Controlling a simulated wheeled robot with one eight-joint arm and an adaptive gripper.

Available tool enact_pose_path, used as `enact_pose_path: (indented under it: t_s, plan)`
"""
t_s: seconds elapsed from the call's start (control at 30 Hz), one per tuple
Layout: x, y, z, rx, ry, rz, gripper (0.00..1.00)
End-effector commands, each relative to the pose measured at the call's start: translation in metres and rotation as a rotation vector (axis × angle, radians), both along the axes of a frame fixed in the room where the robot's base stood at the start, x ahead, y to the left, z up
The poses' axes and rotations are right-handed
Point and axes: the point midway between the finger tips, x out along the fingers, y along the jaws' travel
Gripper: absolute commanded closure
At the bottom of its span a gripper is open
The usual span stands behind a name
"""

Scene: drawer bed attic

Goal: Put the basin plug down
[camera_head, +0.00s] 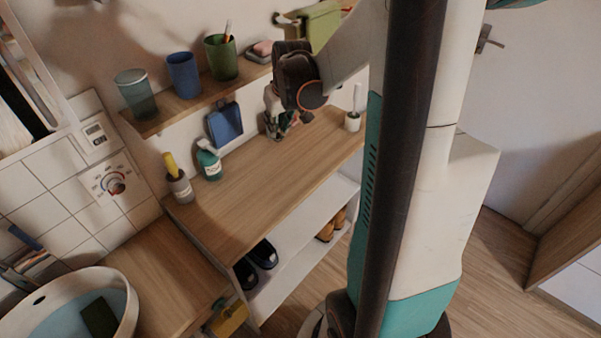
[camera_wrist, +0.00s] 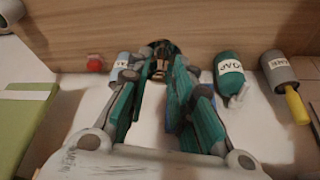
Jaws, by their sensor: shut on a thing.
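My gripper (camera_head: 274,131) points down just above or at the wooden counter, towards its back edge by the wall. In the wrist view its green fingers (camera_wrist: 161,70) converge on a small dark thing with a brownish middle, seemingly the basin plug (camera_wrist: 160,66). The fingers hide most of it. I cannot tell whether it touches the counter (camera_head: 240,175). In the head view the plug cannot be made out behind the fingers.
A teal bottle (camera_head: 209,162) and a grey bottle with a yellow top (camera_head: 178,184) stand left on the counter. A white brush holder (camera_head: 353,121) stands right. A small red thing (camera_wrist: 95,63) lies near the gripper. A shelf (camera_head: 195,98) with cups hangs above. The counter's front is clear.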

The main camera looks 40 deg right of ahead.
Motion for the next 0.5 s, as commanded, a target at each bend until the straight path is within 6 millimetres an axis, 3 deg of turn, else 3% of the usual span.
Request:
enact_pose_path:
  t_s: [0.03,0.1,0.27,0.37,0.5]
  plan:
    - [-0.008,-0.018,0.010,0.001,-0.001,-0.023,1.00]
    - [-0.016,-0.035,0.021,0.001,-0.001,-0.040,1.00]
    - [-0.027,-0.056,0.033,-0.001,-0.002,-0.061,1.00]
    - [-0.029,-0.060,0.026,-0.001,-0.003,-0.065,1.00]
    - [-0.028,-0.060,-0.004,-0.002,-0.003,-0.064,1.00]
